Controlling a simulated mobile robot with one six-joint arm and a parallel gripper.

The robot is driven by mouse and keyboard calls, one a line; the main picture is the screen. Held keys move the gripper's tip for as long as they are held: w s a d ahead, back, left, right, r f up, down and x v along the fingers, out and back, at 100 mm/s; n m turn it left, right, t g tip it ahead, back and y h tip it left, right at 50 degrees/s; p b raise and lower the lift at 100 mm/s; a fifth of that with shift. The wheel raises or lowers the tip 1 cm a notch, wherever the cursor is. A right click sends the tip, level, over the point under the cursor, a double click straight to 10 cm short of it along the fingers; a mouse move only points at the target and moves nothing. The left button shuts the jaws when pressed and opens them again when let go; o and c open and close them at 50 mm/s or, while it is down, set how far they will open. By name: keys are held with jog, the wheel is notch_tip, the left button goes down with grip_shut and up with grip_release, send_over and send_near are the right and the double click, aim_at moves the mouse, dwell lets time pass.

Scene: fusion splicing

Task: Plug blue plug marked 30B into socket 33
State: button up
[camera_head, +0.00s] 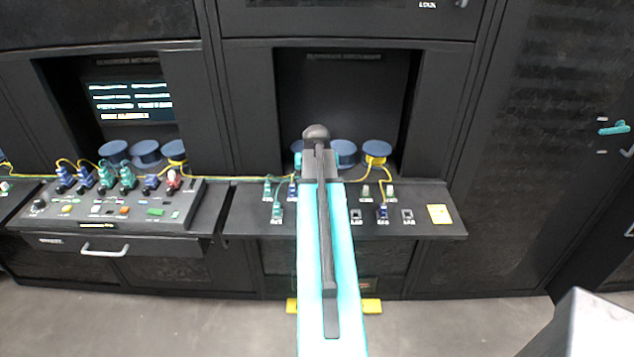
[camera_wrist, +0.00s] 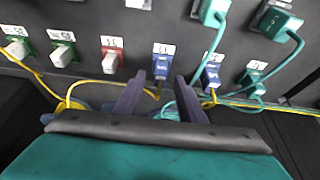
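My gripper (camera_wrist: 160,92) is open and empty in the wrist view, its two dark fingers spread below a blue plug (camera_wrist: 163,66) with a yellow cable. The plug stands upside down in the picture, under a white label, beyond the fingertips and roughly in line with the gap. Another blue plug (camera_wrist: 211,76) is right of the fingers. In the head view, a blue plug (camera_head: 382,212) sits on the right console's shelf. My arm hides much of that shelf and the gripper's fingers. I cannot read the marks 30B or 33 on any plug or socket.
Teal plugs (camera_wrist: 213,12) with looping cables crowd the right of the wrist view; a red-based plug (camera_wrist: 112,60) and green-based ones are at left. Empty-looking sockets (camera_head: 355,215) and (camera_head: 407,215) flank the blue plug. Blue spools (camera_head: 377,147) stand in the recess behind.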

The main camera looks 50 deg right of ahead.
jog(key=shift+r, duration=0.1)
jog(key=v, duration=1.2)
dwell(0.4)
dwell(0.6)
